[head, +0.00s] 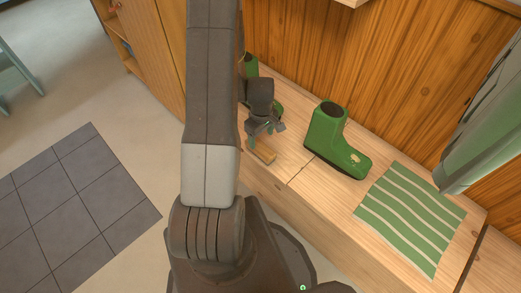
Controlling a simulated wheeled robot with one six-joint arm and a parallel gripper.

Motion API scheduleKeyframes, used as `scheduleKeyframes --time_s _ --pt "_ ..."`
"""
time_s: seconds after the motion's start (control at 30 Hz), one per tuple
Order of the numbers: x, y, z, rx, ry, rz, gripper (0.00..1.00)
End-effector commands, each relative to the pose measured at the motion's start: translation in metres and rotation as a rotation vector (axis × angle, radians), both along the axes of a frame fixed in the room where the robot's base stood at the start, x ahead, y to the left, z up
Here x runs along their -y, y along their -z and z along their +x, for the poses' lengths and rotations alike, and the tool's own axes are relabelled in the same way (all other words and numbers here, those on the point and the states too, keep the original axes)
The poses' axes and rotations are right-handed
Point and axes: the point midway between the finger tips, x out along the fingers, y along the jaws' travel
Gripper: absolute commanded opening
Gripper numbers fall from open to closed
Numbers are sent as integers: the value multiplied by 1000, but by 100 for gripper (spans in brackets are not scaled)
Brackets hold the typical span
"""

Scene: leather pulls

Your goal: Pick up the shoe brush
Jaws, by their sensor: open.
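The shoe brush (262,152) looks like a small tan wooden block with a darker edge. It lies on the wooden bench top (290,183) near its front edge, left of the green boot. My gripper (262,136) is open just above and behind the brush, pointing down at the bench. Part of the brush is close under the fingers, and I cannot tell whether they touch it. My arm hides the bench to the left.
A green boot (326,138) stands right of my gripper. Another green boot (251,67) is partly hidden behind my wrist. A green striped cloth (410,217) lies on the right. Green fabric (487,125) hangs at far right. Wooden panelling (345,66) rises behind the bench.

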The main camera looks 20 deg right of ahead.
Motion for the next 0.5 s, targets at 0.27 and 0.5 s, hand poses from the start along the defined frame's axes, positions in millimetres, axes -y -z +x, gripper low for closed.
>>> scheduleKeyframes --time_s 0.27,0.5 --pt "-5 30 -5 -3 -1 1 69" --pt "-6 54 -6 0 0 -1 69"
